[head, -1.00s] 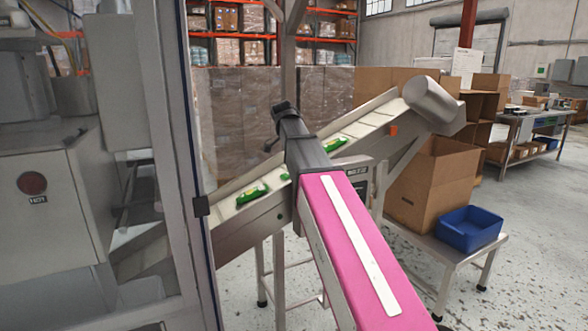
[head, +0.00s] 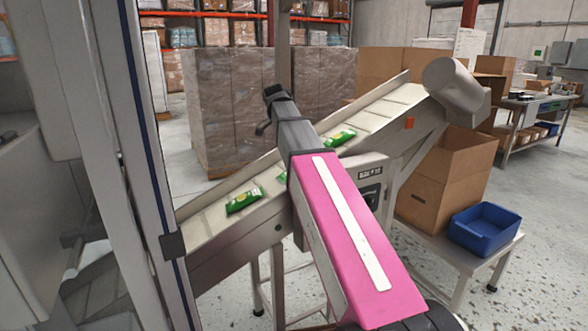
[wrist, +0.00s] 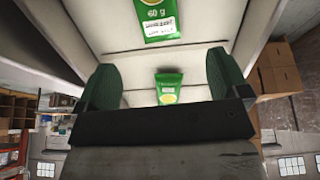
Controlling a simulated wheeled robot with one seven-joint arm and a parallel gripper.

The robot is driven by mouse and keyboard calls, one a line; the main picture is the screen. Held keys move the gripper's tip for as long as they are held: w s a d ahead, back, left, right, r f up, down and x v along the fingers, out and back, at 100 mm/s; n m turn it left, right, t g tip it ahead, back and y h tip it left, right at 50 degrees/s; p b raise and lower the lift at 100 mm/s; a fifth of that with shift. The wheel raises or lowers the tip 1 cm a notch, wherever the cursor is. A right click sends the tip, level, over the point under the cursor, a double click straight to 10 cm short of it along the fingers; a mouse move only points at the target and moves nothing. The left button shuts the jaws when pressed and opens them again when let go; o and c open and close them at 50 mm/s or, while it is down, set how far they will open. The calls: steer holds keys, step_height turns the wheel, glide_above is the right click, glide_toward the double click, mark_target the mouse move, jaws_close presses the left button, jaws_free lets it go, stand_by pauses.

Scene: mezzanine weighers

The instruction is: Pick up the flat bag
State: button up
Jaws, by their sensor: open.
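Several green bags lie on the inclined conveyor (head: 215,217). In the head view one bag (head: 243,199) lies on its lower part, and another bag (head: 340,138) lies higher up, right of my arm. A third, between them, is mostly hidden by my arm. I cannot tell which is the flat bag. In the wrist view my gripper (wrist: 161,82) is open, its two green fingers apart. A green bag (wrist: 168,88) shows between them, partly hidden by the gripper body; contact cannot be told. Another bag (wrist: 158,20), marked 60 g, lies beyond.
A machine frame post (head: 165,200) stands close on the left. A blue bin (head: 483,229) and a large open carton (head: 446,178) stand on a low table at right. Wrapped pallets (head: 235,110) stand behind the conveyor. Speckled floor is free at far right.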

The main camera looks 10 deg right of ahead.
steer(key=x, duration=1)
steer(key=shift+d+r, duration=0.1)
steer(key=shift+d, duration=0.1)
steer(key=c, duration=1)
